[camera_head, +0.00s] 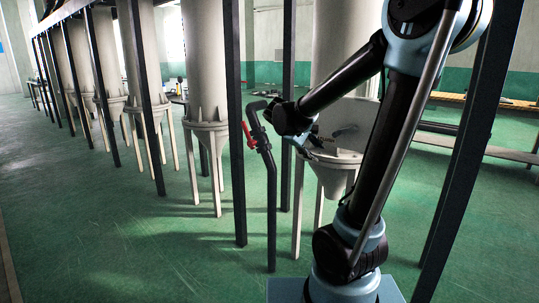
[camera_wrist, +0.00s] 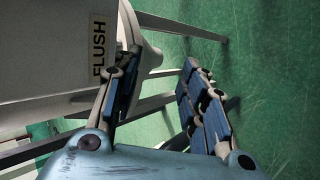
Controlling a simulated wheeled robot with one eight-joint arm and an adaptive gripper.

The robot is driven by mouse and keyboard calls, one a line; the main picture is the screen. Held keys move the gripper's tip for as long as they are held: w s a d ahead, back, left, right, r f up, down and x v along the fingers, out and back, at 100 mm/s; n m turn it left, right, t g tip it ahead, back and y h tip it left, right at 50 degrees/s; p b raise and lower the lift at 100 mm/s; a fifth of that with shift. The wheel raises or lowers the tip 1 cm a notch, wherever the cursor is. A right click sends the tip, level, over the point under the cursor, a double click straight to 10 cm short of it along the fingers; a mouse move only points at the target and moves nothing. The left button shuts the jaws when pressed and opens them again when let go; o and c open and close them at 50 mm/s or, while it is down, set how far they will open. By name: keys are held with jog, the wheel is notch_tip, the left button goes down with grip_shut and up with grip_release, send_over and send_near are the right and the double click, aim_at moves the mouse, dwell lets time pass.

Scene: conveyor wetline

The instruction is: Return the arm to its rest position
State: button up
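My arm is bent, its elbow raised at the upper right of the head view and its wrist lowered beside a grey hopper (camera_head: 345,158). My gripper (camera_wrist: 162,62) shows in the wrist view with its two blue-padded fingers apart and nothing between them. In the head view the gripper is small and partly hidden by my wrist, so its fingers cannot be made out clearly. A dark standing pipe (camera_head: 270,200) with a red valve handle (camera_head: 248,135) stands just left of my wrist. I cannot tell whether they touch.
A label reading FLUSH (camera_wrist: 98,48) is on a grey surface left of the fingers. Dark posts (camera_head: 236,120) stand close on both sides of my arm. Grey vessels (camera_head: 205,60) on legs line the left. The green floor (camera_head: 110,240) is clear at front left. A bench (camera_head: 500,152) stands right.

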jog(key=s+d+f+m+g+y, duration=0.1)
jog(key=s+d+f+m+y, duration=0.15)
jog(key=s, duration=0.45)
jog(key=s+d+f+m+g+y, duration=0.1)
jog(key=s+d+f, duration=0.15)
jog(key=s, duration=0.45)
jog(key=s+a+f+m+y, duration=0.1)
jog(key=s+f+m+y, duration=0.1)
jog(key=s+f, duration=0.2)
jog(key=s+a+f+m+g+y, duration=0.1)
jog(key=s+a+f+m+y, duration=0.1)
jog(key=s+f, duration=0.3)
jog(key=s, duration=0.3)
jog(key=shift+s+m, duration=0.3)
jog(key=shift+m, duration=0.05)
